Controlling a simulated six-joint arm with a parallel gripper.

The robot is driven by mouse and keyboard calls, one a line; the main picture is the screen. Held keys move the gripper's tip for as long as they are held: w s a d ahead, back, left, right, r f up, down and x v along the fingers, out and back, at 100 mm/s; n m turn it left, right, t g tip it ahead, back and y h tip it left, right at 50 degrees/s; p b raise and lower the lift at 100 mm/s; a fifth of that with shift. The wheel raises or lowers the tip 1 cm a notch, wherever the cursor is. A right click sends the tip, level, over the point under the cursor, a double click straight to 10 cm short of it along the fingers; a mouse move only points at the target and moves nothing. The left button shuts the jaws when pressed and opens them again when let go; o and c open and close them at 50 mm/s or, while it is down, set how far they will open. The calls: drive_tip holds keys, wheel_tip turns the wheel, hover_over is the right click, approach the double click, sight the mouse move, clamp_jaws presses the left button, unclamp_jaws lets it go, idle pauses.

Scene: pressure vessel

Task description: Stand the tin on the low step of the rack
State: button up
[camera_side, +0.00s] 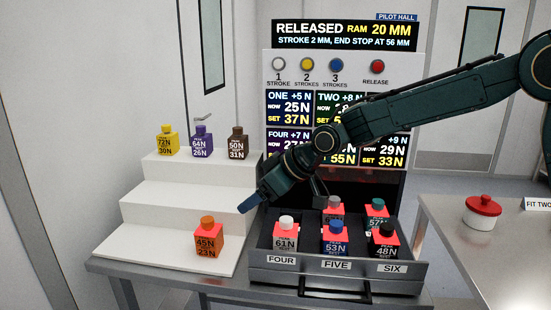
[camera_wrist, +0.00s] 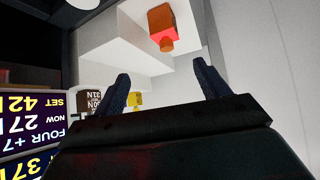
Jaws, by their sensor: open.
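The orange tin (camera_side: 209,238), labelled 45N and 23N, stands upright on the low step of the white stepped rack (camera_side: 150,248). It also shows in the wrist view (camera_wrist: 160,20), at the top, beyond the fingertips. My gripper (camera_side: 245,208) is in the air to the right of the rack, above and to the right of the orange tin and apart from it. In the wrist view, its two dark blue fingers (camera_wrist: 163,82) are spread wide with nothing between them.
A yellow tin (camera_side: 168,141), a purple tin (camera_side: 202,141) and a brown tin (camera_side: 238,143) stand on the top step. The middle step is bare. An open drawer (camera_side: 290,262) at right holds several tins. A red-lidded pot (camera_side: 482,212) stands on the right-hand table.

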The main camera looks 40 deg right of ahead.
drive_tip(key=s+d+r+m+h, duration=0.1)
drive_tip(key=s+d+r, duration=0.45)
drive_tip(key=s, duration=0.35)
drive_tip(key=s+d+m+g+h, duration=0.1)
drive_tip(key=s+d, duration=0.2)
drive_tip(key=s, duration=0.6)
drive_tip(key=s+d+f+m+h, duration=0.1)
drive_tip(key=s+d+m, duration=0.1)
drive_tip(key=s, duration=0.7)
drive_tip(key=s+d+f+m+g+h, duration=0.1)
drive_tip(key=s+d+m, duration=0.1)
drive_tip(key=s+d, duration=0.3)
drive_tip(key=shift+s+f+g, duration=0.2)
drive_tip(key=shift+s+g, duration=0.1)
drive_tip(key=shift+s, duration=1.7)
drive_tip(key=shift+d, duration=0.1)
